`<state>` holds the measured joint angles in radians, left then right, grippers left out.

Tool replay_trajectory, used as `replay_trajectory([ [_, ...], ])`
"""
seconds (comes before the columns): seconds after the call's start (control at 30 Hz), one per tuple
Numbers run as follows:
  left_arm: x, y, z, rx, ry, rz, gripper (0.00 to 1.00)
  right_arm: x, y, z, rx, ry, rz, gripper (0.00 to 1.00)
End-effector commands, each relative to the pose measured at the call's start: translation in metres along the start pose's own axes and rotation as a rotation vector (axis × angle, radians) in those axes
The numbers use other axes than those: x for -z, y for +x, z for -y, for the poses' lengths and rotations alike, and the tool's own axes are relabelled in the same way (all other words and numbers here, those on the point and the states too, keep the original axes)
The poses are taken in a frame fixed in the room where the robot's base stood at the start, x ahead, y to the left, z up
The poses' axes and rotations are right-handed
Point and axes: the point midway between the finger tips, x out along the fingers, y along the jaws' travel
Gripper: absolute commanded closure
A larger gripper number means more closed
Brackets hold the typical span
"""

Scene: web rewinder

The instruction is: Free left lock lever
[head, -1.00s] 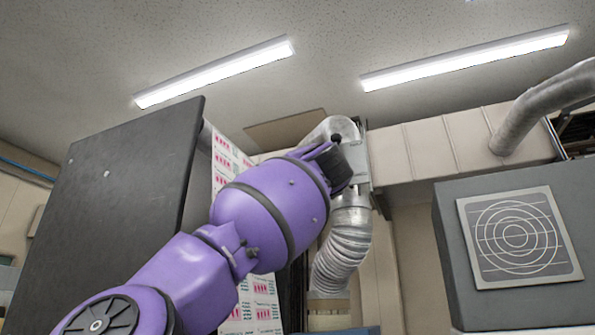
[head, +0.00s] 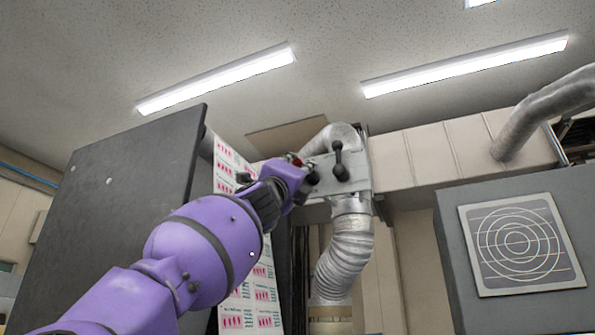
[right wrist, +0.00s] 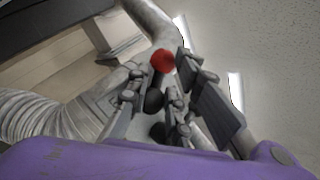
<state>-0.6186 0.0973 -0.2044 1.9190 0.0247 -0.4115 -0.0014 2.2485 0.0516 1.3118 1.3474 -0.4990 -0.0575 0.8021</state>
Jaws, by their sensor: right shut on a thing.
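A grey plate (head: 360,181) on the machine carries two dark lock levers. The right lever (head: 340,165) stands upright with a round black knob and is clear of my arm. The left lock lever (head: 312,178) is mostly covered by my right gripper (head: 297,170); its red tip shows just above the gripper. In the right wrist view, the red knob (right wrist: 162,61) sits between the finger ends, with the dark handle (right wrist: 154,101) below it. My right gripper (right wrist: 155,90) is shut on this left lever. My left gripper is not in view.
A large dark panel (head: 120,200) and a printed web (head: 228,165) stand to the left. A silver flexible duct (head: 345,262) hangs below the plate. A grey box with a circular pattern (head: 518,243) is at the right, with a gap between it and the duct.

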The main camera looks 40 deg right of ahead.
Motion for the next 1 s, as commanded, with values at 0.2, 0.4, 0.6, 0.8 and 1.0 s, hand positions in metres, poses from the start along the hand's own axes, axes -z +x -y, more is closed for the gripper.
replay_trajectory([
  [0.2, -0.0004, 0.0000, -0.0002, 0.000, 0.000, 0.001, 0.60, -0.0026, 0.0027, 0.0006, 0.052, 0.112, -0.078, 1.00],
  [0.4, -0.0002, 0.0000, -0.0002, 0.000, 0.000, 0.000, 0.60, -0.0022, 0.0042, 0.0039, 0.089, 0.179, -0.128, 1.00],
  [0.6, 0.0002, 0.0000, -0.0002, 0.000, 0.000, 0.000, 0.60, -0.0015, 0.0050, 0.0059, 0.106, 0.212, -0.153, 1.00],
  [0.8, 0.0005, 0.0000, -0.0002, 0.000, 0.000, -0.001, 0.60, -0.0005, 0.0055, 0.0075, 0.112, 0.222, -0.161, 1.00],
  [1.0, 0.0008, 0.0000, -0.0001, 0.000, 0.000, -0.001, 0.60, -0.0002, 0.0057, 0.0086, 0.113, 0.222, -0.161, 1.00],
])
